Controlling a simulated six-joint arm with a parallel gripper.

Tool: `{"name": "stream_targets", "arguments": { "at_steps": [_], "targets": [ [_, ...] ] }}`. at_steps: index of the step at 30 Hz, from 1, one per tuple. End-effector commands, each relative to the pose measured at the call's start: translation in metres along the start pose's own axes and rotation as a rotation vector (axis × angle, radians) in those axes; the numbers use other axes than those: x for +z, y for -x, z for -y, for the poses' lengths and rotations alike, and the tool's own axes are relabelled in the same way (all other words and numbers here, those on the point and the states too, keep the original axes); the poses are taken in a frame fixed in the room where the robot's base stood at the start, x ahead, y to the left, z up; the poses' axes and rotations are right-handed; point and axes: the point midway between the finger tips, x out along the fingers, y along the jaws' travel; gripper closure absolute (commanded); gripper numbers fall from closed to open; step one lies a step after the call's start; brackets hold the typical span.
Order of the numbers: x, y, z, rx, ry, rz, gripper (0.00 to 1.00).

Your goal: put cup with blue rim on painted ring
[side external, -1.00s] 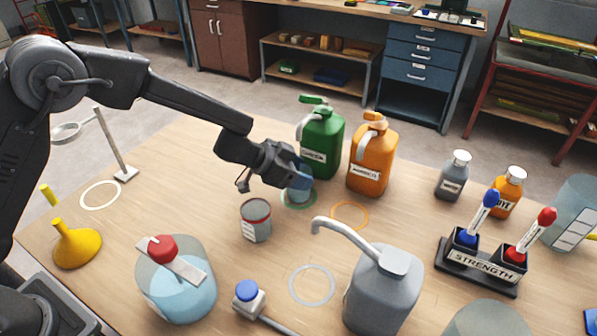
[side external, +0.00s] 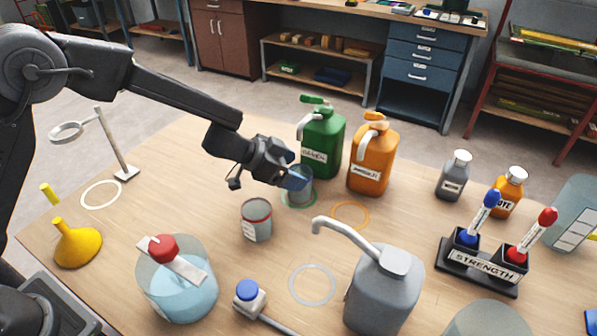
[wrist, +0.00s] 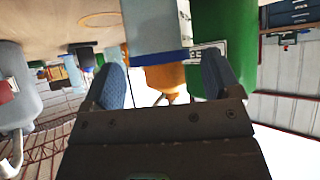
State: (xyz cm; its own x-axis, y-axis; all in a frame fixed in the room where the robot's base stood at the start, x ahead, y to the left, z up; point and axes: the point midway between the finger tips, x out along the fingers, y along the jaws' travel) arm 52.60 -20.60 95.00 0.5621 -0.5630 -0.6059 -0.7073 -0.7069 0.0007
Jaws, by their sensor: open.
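The cup with the blue rim (side external: 303,192) is a small grey, see-through cup. It stands upright inside the green painted ring (side external: 285,203), in front of the green jug. My gripper (side external: 297,178) is at the cup's upper left, its fingertips overlapping the rim in the side view. In the wrist view, which is turned over, the cup (wrist: 153,28) shows with its blue rim towards me. My gripper's two blue finger pads (wrist: 163,72) are spread apart on either side below the rim in the picture, with nothing between them. Whether they touch the cup cannot be told.
A red-rimmed cup (side external: 256,222) stands close to the left. The green jug (side external: 322,140) and orange jug (side external: 372,158) stand behind. An orange ring (side external: 350,215) and a white ring (side external: 312,285) are empty. A spouted grey can (side external: 385,290) stands in front.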

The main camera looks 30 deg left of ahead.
Motion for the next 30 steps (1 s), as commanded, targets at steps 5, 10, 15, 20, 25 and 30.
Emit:
{"name": "stream_targets", "arguments": {
  "at_steps": [5, 10, 15, 20, 25, 30],
  "targets": [
    [-0.001, 0.042, 0.001, -0.003, 0.001, -0.002, 0.17],
    [-0.001, 0.073, 0.001, -0.002, -0.001, -0.002, 0.17],
    [0.0, 0.09, 0.0, -0.001, -0.001, -0.001, 0.17],
    [0.0, 0.096, 0.0, 0.0, 0.0, 0.0, 0.17],
    [-0.005, 0.102, 0.003, -0.032, 0.0, -0.014, 0.17],
    [-0.032, 0.153, 0.024, -0.286, 0.028, -0.082, 0.17]
  ]
}}
